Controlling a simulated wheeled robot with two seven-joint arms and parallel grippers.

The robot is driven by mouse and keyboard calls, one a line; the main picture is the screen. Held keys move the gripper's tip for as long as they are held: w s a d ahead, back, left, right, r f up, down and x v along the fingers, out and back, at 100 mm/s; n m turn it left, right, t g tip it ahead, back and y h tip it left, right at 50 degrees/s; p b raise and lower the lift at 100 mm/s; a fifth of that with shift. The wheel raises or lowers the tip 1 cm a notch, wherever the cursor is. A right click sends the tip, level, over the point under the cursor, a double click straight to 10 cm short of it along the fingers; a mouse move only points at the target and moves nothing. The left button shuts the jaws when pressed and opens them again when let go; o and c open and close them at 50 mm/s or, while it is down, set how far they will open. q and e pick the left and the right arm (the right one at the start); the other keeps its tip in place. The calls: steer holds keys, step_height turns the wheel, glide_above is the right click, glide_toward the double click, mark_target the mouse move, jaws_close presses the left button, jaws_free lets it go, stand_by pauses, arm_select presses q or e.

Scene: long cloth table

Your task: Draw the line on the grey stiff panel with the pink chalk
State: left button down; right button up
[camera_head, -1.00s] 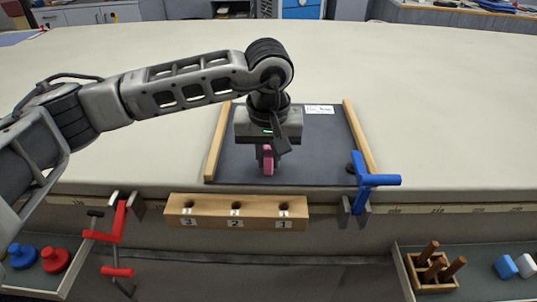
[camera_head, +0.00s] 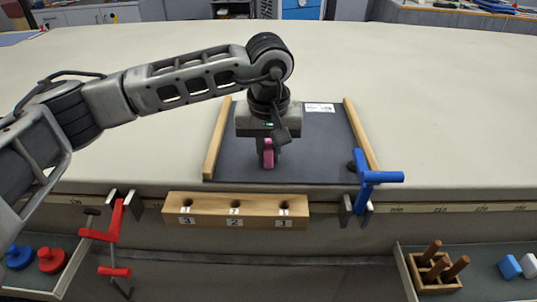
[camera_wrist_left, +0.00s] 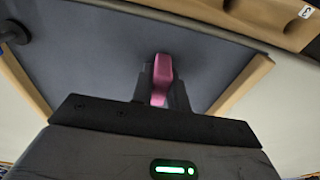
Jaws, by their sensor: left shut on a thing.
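The grey stiff panel (camera_head: 320,150) lies on the table between two wooden side strips, with a white label at its far edge. It also fills much of the left wrist view (camera_wrist_left: 100,60). My left gripper (camera_head: 266,152) points down over the panel's near left half. It is shut on the pink chalk (camera_head: 268,160), which also shows between the fingers in the left wrist view (camera_wrist_left: 162,75). I cannot tell whether the chalk's tip touches the panel. No line can be made out on the visible panel. My right gripper is not in view.
A blue clamp (camera_head: 366,180) grips the panel's near right corner. A wooden block with numbered holes (camera_head: 236,211) is at the table's front edge, and a red clamp (camera_head: 115,225) is left of it. Drawers hold red and blue knobs (camera_head: 51,261) and wooden pegs (camera_head: 440,265).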

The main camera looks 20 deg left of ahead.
arm_select(q)
steer(key=shift+w, duration=0.25)
steer(key=shift+w+a+b, duration=0.3)
steer(key=shift+w+b, duration=0.05)
steer(key=shift+w, duration=0.55)
steer(key=shift+w+a+f, duration=0.1)
steer(key=shift+w+a, duration=0.2)
steer(key=shift+w, duration=0.6)
steer(key=shift+w+a, duration=0.15)
steer(key=shift+w, duration=0.35)
steer(key=shift+w+a, duration=0.15)
steer(key=shift+w, duration=0.35)
steer(key=shift+w, duration=0.15)
steer(key=shift+w+a, duration=0.25)
steer(key=shift+w, duration=0.6)
steer(key=shift+w, duration=0.1)
steer(key=shift+w+a, duration=0.3)
steer(key=shift+w, duration=0.55)
